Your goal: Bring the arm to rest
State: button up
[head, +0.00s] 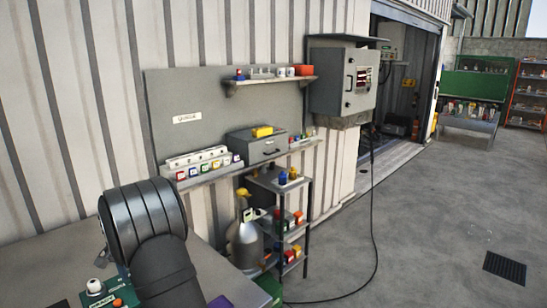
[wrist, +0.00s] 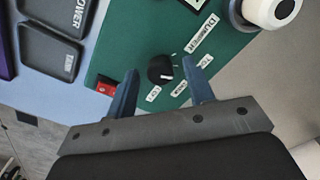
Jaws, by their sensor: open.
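My gripper (wrist: 160,67) shows in the wrist view with its two blue fingers apart. It is open and holds nothing that I can see. A black knob (wrist: 160,70) on a green panel (wrist: 112,52) appears between the fingertips, with small white labels around it. I cannot tell how far the fingers are above the panel. In the head view my dark arm stands at the lower left, and my gripper is out of sight.
Dark trays (wrist: 55,45) lie left of the panel, and a white round-topped part (wrist: 272,10) stands at its upper right. A grey workbench (head: 50,262) is under my arm. A spray bottle (head: 245,238) and a small shelf rack (head: 308,225) stand beyond.

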jog(key=n, duration=0.5)
jog(key=shift+n, duration=0.3)
jog(key=shift+r, duration=3.2)
